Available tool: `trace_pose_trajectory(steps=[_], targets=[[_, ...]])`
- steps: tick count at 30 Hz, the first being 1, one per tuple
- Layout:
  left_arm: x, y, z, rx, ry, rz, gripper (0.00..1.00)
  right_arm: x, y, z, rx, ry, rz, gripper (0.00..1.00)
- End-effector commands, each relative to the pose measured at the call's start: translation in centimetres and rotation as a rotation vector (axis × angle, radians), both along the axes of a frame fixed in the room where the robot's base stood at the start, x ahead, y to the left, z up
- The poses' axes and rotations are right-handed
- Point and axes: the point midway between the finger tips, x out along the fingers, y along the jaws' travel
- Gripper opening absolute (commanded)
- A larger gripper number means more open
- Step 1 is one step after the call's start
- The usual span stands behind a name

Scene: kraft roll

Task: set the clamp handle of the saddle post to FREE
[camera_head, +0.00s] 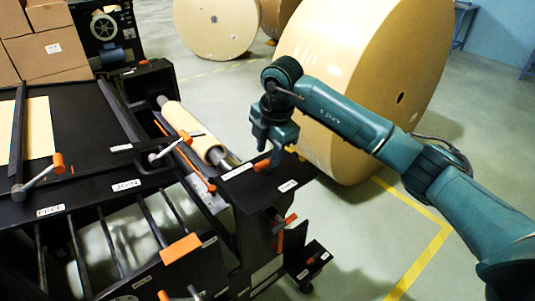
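My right gripper (270,150) points down over a black plate (268,194) at the machine's right end. An orange handle end (262,165) shows right at its fingertips; I cannot tell whether the fingers grip it, touch it or are just above it. Two white labels lie on this plate, a left one (237,171) and a right one (287,186), both too small to read. Whether this plate belongs to the saddle post is not readable. My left gripper is out of view.
A small kraft roll (190,129) lies behind. A huge roll (340,70) stands behind my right arm.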

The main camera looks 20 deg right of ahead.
Motion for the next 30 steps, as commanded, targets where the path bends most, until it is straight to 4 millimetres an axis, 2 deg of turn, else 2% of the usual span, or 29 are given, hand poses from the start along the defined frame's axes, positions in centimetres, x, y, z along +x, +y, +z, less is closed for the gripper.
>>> trace_pose_trajectory(steps=[6, 16, 30], targets=[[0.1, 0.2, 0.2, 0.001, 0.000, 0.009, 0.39, 0.4, 0.2, -2.1, 0.002, 0.001, 0.000, 0.39], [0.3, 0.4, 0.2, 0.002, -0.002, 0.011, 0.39, 0.5, 0.2, -2.4, 0.001, -0.001, 0.000, 0.39], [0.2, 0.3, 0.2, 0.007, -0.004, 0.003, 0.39, 0.5, 0.2, -2.4, 0.001, -0.001, 0.000, 0.00]])
